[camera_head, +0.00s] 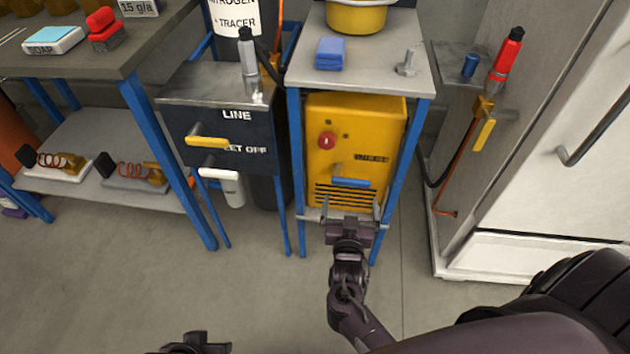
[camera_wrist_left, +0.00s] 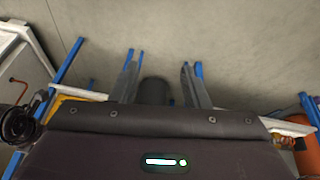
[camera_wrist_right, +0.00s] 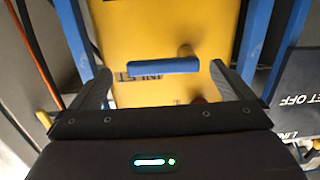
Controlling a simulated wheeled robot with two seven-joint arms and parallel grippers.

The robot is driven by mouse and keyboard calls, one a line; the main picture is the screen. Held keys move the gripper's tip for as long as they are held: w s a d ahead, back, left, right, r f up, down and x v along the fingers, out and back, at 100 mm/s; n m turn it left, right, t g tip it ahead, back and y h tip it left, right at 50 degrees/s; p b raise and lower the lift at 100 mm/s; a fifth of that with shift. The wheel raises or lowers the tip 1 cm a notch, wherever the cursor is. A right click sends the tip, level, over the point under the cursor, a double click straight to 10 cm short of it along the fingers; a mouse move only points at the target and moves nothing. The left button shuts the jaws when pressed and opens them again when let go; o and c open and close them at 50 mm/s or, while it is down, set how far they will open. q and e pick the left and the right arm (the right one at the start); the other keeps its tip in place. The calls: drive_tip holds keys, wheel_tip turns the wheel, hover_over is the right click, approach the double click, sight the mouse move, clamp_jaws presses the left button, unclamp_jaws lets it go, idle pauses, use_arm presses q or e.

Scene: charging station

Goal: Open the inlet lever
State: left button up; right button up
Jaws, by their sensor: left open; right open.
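The inlet lever is a blue bar (camera_head: 350,182) on the front of a yellow machine (camera_head: 392,125), lying level above dark vent slots. A label above it is partly legible. My right gripper (camera_head: 350,210) is open and empty, its fingers pointing at the machine just below the lever. In the right wrist view the lever (camera_wrist_right: 164,67) lies between the two fingers, near their tips; contact cannot be told. My left gripper (camera_head: 197,345) is low at the bottom edge of the head view. In the left wrist view its fingers (camera_wrist_left: 158,70) are apart and empty.
A dark panel (camera_head: 180,130) with yellow and white levers stands left of the machine. A grey-topped stand (camera_head: 390,45) with blue legs frames the machine. A white cabinet (camera_head: 590,130) is at the right. Shelves (camera_head: 100,130) are at the left. The floor in front is clear.

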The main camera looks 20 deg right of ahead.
sight(351, 184)
drive_tip(key=shift+w+r+h, duration=0.3)
drive_tip(key=shift+w+r, duration=0.1)
drive_tip(key=shift+r, duration=0.05)
drive_tip(key=shift+w+r+m, duration=0.25)
drive_tip(key=shift+m, duration=0.05)
use_arm(q)
drive_tip(key=shift+w+d+r+t+h+b, duration=0.5)
drive_tip(key=shift+d+r+t+b, duration=0.1)
drive_tip(key=shift+d+r+b, duration=0.2)
use_arm(e)
drive_tip(key=x, duration=0.7)
drive_tip(key=shift+w+d+r, duration=0.15)
use_arm(q)
drive_tip(key=shift+a, duration=0.1)
